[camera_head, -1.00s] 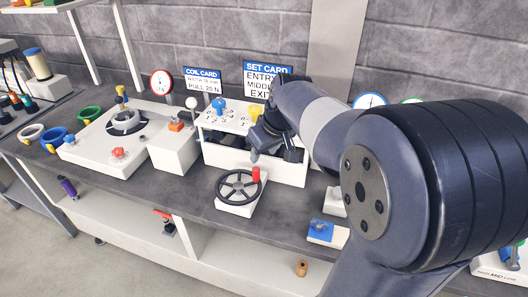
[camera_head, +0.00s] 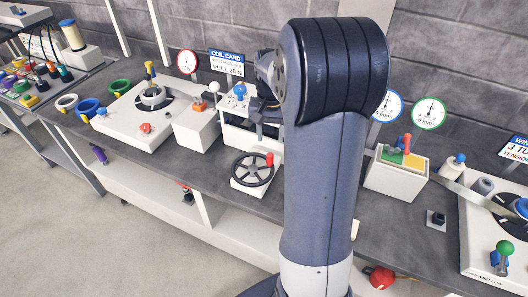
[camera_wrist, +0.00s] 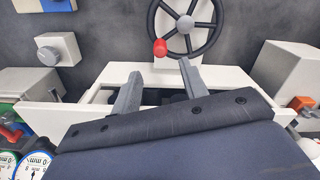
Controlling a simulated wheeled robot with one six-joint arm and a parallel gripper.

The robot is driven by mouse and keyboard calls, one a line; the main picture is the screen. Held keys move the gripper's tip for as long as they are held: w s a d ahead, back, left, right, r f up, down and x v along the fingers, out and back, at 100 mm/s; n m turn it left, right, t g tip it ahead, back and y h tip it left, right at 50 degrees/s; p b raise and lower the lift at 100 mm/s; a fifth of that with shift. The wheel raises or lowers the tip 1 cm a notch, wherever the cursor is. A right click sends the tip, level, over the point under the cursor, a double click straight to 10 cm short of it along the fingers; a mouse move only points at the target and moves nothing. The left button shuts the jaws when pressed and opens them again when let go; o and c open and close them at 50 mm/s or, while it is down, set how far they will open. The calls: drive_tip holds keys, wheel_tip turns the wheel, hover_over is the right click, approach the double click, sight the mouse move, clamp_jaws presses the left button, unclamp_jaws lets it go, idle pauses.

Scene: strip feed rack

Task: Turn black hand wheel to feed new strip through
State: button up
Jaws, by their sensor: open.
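The black hand wheel (camera_head: 240,174) with a red knob (camera_head: 270,159) sits on a white base in front of the white roller box (camera_head: 236,136). In the wrist view the wheel (camera_wrist: 190,25) is at the top, its red knob (camera_wrist: 160,47) hanging toward my fingers. My gripper (camera_wrist: 158,85) is open and empty, its two grey fingers apart over the edge of the white box, short of the knob. No contact with the wheel shows. In the head view my arm hides most of the gripper and the box's right part. I cannot make out a strip in the box.
A white unit with a ball-topped lever (camera_head: 214,88) stands left of the box. A coil station (camera_head: 133,130) is further left. Dial gauges (camera_head: 429,113) and a white block with coloured handles (camera_head: 396,173) stand right. Bare bench lies around the wheel's base.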

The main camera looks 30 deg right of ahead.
sight(270, 154)
wheel_tip(270, 154, down, 9)
drive_tip(key=shift+r+p, duration=0.1)
drive_tip(key=shift+p, duration=0.2)
drive_tip(key=shift+c, duration=0.4)
clamp_jaws()
